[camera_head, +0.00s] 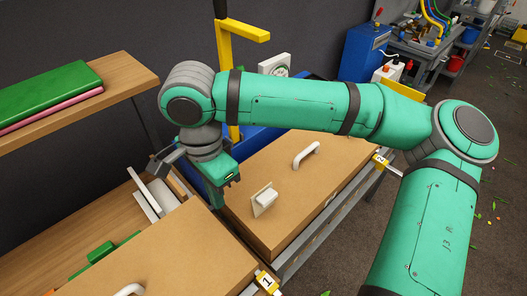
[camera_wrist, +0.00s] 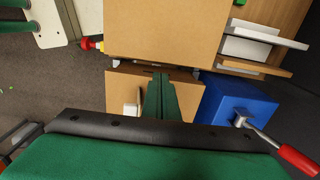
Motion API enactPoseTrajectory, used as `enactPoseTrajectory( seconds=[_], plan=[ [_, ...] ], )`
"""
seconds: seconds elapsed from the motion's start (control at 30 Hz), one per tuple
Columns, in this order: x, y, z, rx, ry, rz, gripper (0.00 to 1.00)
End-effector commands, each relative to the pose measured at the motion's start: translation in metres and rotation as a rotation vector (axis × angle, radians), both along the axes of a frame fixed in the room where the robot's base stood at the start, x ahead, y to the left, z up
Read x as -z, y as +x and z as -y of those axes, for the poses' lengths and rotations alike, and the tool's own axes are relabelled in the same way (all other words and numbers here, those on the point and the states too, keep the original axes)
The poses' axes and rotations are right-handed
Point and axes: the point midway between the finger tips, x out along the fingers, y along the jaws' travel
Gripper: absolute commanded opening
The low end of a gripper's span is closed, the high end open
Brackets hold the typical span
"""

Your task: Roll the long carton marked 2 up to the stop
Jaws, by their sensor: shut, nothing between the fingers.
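The long carton marked 2 (camera_head: 342,160) is a flat brown box on a grey rail frame. It has a white handle (camera_head: 306,155) and a white block on a pale plate (camera_head: 264,198) on top. A yellow tag with a 2 (camera_head: 380,159) is on the rail side. My gripper (camera_head: 217,203) is shut and empty, pointing down at the carton's near-left end. In the wrist view, its green fingers (camera_wrist: 160,77) reach the edge of carton 2 (camera_wrist: 122,88), beside the gap to the other carton. Contact cannot be told. I cannot clearly identify the stop.
A second brown carton (camera_head: 165,265) with tag 1 (camera_head: 267,281) lies at the front left. A blue box (camera_wrist: 235,98) is beside carton 2. A yellow post (camera_head: 226,55) rises behind it. A wooden shelf (camera_head: 125,82) holds a green book (camera_head: 50,92).

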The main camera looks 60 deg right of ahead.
Motion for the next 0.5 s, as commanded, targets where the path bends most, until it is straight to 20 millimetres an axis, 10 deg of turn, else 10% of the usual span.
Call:
enactPoseTrajectory(
  seconds=[0.5],
  plan=[
    [0.028,0.000,0.000,0.001,0.001,-0.001,0.00]
  ],
)
